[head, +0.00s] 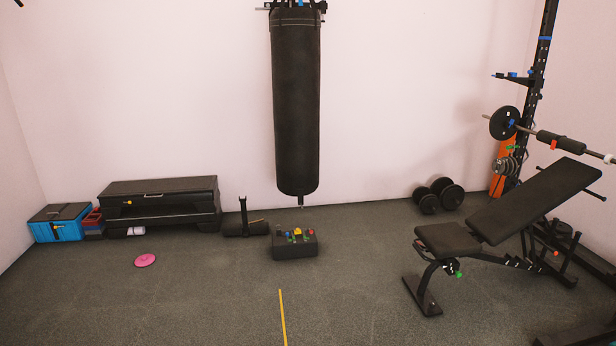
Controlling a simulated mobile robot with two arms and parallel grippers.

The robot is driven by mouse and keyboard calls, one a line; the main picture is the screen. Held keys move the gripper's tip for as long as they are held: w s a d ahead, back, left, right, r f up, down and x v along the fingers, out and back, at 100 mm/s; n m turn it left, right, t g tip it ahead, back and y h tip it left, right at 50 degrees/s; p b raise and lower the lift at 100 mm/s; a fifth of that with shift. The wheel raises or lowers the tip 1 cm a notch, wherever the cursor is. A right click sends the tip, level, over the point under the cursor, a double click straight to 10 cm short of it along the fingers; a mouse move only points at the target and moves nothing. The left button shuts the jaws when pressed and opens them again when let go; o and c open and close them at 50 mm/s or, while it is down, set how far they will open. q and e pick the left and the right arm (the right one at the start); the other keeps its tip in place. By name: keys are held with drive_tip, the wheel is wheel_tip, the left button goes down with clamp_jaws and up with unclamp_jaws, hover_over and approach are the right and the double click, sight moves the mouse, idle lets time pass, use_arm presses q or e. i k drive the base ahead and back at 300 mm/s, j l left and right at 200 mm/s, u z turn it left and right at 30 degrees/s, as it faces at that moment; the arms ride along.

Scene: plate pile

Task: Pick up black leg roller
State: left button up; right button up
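A dark cylinder (246,228) lies on the floor left of the hanging bag, near the back wall. It looks like a roller, and a thin black upright piece (243,210) stands at it. I cannot tell for sure whether either is the black leg roller. Black roller-like pads also show on the bench's lower frame at the right, too small to tell apart. Neither of my grippers is in view, and nothing is held in sight.
A black box (295,250) with coloured items sits on the floor in the middle. A punching bag (296,100) hangs behind it. A weight bench (447,239) and dumbbells (428,203) stand right. A step platform (160,190), blue box (55,230) and pink disc (145,260) are left. Front floor is clear.

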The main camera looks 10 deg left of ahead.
sight(228, 230)
drive_tip(key=i+j+u, duration=0.3)
drive_tip(key=i, duration=0.9)
drive_tip(key=i+l+u, duration=0.3)
drive_tip(key=i, duration=0.85)
drive_tip(key=i+j+u, duration=0.25)
drive_tip(key=i, duration=0.55)
drive_tip(key=i+l+u, duration=0.2)
drive_tip(key=i, duration=0.65)
drive_tip(key=i+l+u, duration=0.1)
drive_tip(key=i+u, duration=0.15)
drive_tip(key=i, duration=0.55)
